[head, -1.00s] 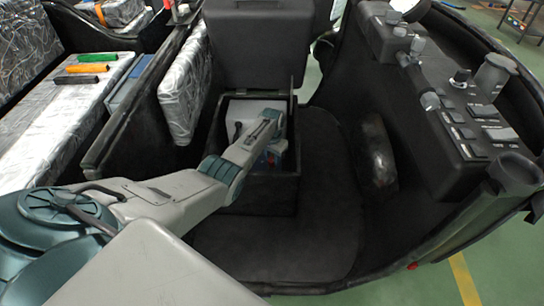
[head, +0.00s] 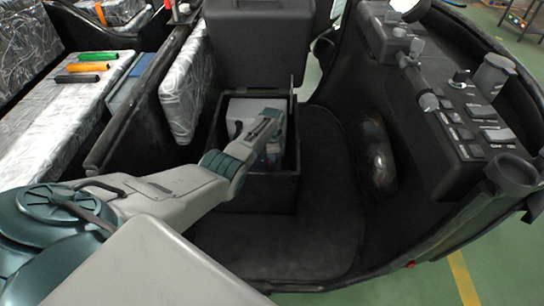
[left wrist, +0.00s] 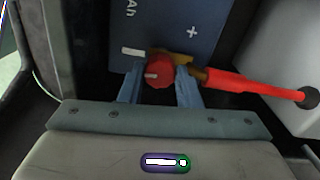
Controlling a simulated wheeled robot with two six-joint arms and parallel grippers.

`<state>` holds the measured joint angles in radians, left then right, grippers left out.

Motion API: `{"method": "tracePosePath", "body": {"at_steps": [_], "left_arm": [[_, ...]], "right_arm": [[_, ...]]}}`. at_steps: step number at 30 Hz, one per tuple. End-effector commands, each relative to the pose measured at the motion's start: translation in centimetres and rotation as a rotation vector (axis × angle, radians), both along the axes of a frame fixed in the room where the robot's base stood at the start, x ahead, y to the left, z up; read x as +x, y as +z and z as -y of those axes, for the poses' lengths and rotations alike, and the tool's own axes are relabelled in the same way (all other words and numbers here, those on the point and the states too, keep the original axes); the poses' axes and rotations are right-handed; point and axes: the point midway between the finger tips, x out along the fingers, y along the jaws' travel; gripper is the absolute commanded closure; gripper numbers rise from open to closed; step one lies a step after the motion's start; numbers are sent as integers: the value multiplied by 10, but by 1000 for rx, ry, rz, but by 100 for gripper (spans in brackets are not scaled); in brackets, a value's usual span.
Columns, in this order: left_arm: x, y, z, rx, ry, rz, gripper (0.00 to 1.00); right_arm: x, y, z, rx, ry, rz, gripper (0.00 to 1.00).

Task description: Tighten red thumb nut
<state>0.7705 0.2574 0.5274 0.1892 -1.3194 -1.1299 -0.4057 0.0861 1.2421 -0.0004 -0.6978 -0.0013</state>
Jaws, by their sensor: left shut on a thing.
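The red thumb nut (left wrist: 159,72) sits at the brass-coloured terminal clamp (left wrist: 184,62) on the blue battery (left wrist: 175,25), by its plus mark. A red cable (left wrist: 255,87) runs from the clamp to the right. My left gripper (left wrist: 160,82) is shut on the red thumb nut, with a blue finger on each side of it. In the head view my left arm reaches into the open black box (head: 258,180). The fingertips and the nut are hidden there. My right gripper is not in view.
The box's black lid (head: 258,45) stands open behind the arm. A dark dashboard (head: 460,120) is at the right. Orange, green and black handles (head: 82,67) lie on a silver-wrapped seat (head: 60,105) at the left. The dark floor mat (head: 300,235) is clear.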

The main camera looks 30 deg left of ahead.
Motion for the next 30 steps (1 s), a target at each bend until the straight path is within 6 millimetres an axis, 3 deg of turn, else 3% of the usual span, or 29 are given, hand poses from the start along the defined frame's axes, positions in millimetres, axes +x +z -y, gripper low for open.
{"method": "tracePosePath", "body": {"at_steps": [9,25,26,28,30], "left_arm": [[1,1,0,0,-115,3,93],[1,1,1,0,-137,3,93],[1,1,1,0,-137,3,66],[1,1,1,0,-137,3,52],[1,1,1,0,-136,3,48]], "right_arm": [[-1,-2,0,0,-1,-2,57],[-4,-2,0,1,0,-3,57],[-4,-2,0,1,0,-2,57],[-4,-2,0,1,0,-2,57],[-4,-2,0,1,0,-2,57]]}}
